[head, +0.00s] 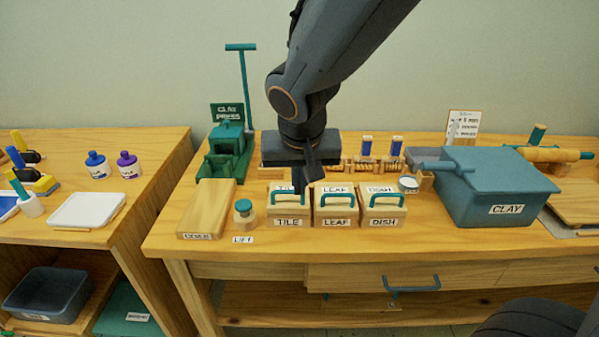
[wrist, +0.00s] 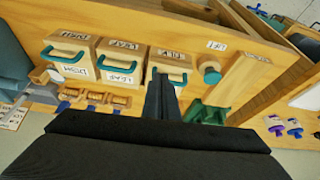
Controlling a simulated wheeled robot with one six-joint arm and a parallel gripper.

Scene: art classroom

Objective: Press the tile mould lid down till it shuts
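The tile mould (head: 289,221) is a light wooden block labelled TILE, with a teal handle, at the left end of a row of three moulds. In the wrist view the tile mould (wrist: 170,56) shows upside down, its teal handle facing the fingers. My gripper (head: 299,186) points down over the back part of this mould, its fingers together with nothing between them. It also shows in the wrist view (wrist: 161,75), its fingertips close to the handle. The fingers hide part of the lid. I cannot tell whether the lid is fully shut or whether the fingertips touch it.
The leaf mould (head: 336,221) and dish mould (head: 383,217) stand close on the right. A teal-topped wooden knob (head: 244,212) and a wooden block (head: 207,209) are on the left. The green clay press (head: 228,150) stands behind, the clay bin (head: 498,190) at right.

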